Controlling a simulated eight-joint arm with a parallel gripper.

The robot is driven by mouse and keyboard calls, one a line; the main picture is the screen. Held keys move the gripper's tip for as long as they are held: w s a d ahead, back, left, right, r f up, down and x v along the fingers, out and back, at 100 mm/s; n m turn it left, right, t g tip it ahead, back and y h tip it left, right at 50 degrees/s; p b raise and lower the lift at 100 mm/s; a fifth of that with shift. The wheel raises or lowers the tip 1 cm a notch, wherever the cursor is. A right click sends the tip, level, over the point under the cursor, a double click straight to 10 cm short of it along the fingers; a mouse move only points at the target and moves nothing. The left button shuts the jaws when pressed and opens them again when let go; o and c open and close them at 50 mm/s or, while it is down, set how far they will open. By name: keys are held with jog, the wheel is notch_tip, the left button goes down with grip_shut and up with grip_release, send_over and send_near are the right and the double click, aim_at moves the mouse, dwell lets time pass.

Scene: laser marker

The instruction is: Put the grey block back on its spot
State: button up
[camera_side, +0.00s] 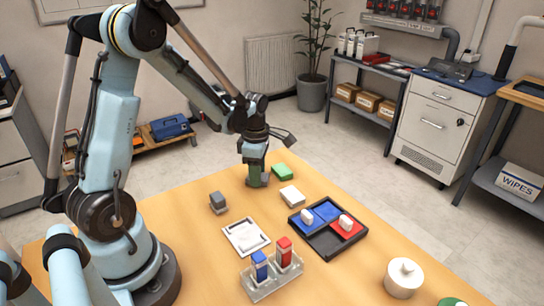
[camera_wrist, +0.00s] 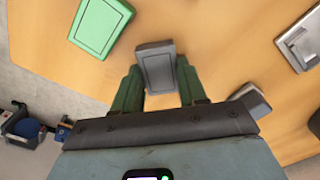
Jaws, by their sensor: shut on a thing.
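My gripper (camera_side: 257,180) is low over the far part of the wooden table. In the wrist view its two green fingers (camera_wrist: 160,88) are closed on a grey block (camera_wrist: 155,65) with a paler rim. In the side view the fingers mostly hide this block, and I cannot tell whether it touches the table. A green block (camera_side: 283,171) lies just right of the gripper; it also shows in the wrist view (camera_wrist: 100,25). A white block (camera_side: 291,196) lies nearer the camera. No marked spot for the grey block can be made out.
Another small grey piece (camera_side: 218,202) stands left of the gripper. A pale framed plate (camera_side: 246,250) lies in front of it. A dark tray (camera_side: 322,250) with blue and red compartments, a clear holder (camera_side: 275,290) with blue and red pieces and a white round pot (camera_side: 403,278) are nearer.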

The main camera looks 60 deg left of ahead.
jog(key=o, duration=1)
jog(key=shift+f, duration=0.1)
jog(key=shift+o, duration=0.2)
notch_tip(320, 180, up, 12)
jog(key=s+d+m+t, duration=0.3)
jog(key=d+m, duration=0.4)
jog(key=m, duration=0.6)
jog(key=s+d+r+m+t, duration=0.1)
jog(key=s+d+m+t, duration=0.2)
jog(key=d+m, duration=0.4)
jog(key=shift+r+m+t, duration=0.3)
jog(key=shift+m+t, duration=0.3)
jog(key=shift+m, duration=2.9)
jog(key=shift+s, duration=0.15)
